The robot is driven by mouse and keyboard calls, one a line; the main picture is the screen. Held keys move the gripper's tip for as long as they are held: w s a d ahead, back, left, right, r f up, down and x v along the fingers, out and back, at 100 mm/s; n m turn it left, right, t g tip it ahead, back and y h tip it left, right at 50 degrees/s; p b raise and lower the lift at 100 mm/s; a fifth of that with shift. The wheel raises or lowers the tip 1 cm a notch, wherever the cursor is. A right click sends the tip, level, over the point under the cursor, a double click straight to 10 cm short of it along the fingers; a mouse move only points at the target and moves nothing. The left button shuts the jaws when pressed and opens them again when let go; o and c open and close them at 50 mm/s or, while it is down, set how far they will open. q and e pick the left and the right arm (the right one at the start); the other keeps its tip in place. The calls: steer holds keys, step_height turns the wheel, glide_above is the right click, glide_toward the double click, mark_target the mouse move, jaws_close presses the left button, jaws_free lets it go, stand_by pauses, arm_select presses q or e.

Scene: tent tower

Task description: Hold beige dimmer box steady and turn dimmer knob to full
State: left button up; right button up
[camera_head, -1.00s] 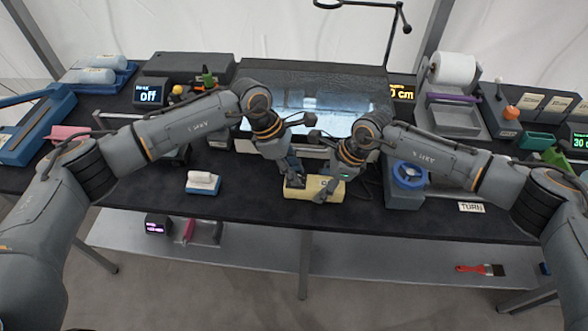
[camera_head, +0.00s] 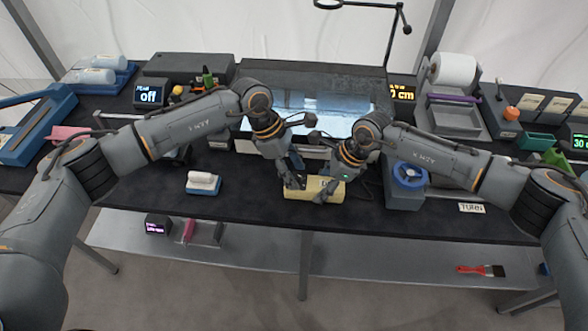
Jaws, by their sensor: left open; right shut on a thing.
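The beige dimmer box (camera_head: 312,194) lies near the front edge of the table, in the middle. My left gripper (camera_head: 294,182) is open, with its fingers pointing down at the left part of the box. Whether they touch it I cannot tell. My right gripper (camera_head: 328,190) is shut on the right part of the box, over its pale label. The dimmer knob cannot be made out; the grippers cover part of the box's top.
A light panel (camera_head: 262,95) stands behind the grippers. A blue-wheeled grey block (camera_head: 404,196) is close to the right of the box. A small white-and-blue block (camera_head: 203,187) lies to the left, with clear dark tabletop between.

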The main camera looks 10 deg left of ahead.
arm_select(q)
steer(key=v, duration=1.2)
steer(key=shift+d, duration=0.1)
arm_select(e)
steer(key=o, duration=1.3)
